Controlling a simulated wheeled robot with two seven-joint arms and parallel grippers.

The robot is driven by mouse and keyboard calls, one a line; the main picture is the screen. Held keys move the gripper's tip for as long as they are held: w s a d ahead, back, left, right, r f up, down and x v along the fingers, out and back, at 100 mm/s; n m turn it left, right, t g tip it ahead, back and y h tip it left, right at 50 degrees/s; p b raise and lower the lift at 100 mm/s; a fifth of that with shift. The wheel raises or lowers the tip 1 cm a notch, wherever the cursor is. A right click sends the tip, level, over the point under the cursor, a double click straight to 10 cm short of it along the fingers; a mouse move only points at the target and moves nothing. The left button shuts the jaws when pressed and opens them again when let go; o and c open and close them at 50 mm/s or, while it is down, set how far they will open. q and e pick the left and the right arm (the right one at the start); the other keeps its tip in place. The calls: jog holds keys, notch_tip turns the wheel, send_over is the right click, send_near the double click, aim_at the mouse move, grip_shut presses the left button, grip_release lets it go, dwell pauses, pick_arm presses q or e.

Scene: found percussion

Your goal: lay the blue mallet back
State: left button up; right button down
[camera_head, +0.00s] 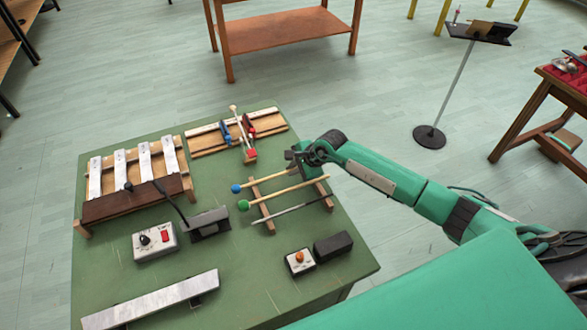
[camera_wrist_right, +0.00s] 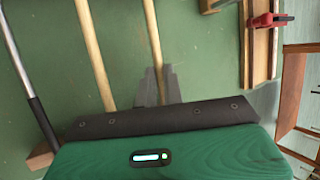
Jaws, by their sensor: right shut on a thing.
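The blue mallet has a round blue head (camera_head: 236,188) and a pale wooden shaft (camera_head: 265,182). My right gripper (camera_head: 297,162) is shut on its shaft near the end away from the head. The shaft (camera_wrist_right: 151,40) runs between the fingers (camera_wrist_right: 158,86) in the right wrist view. The wooden rack has a left rail (camera_head: 256,191) and a right rail (camera_head: 319,185). The blue mallet lies over or just above the left rail; I cannot tell whether it touches. The green mallet (camera_head: 243,205) and a thin grey-and-black stick (camera_head: 290,211) lie across the rack. My left gripper is out of view.
The green table (camera_head: 235,285) also holds a metal-bar instrument (camera_head: 120,170), a board with red and blue clamps (camera_head: 205,139), a dark stand (camera_head: 208,225), a switch box (camera_head: 155,241), a button box (camera_head: 299,261), a black block (camera_head: 333,245) and a long metal bar (camera_head: 150,302).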

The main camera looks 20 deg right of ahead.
jog(key=shift+f, duration=0.15)
dwell(0.3)
jog(key=c, duration=1.5)
grip_release()
jog(key=shift+o, duration=0.2)
jog(key=b+v, duration=0.3)
jog(key=v, duration=1)
jog(key=shift+s+r, duration=0.2)
jog(key=shift+r, duration=0.1)
jog(key=shift+d, duration=0.15)
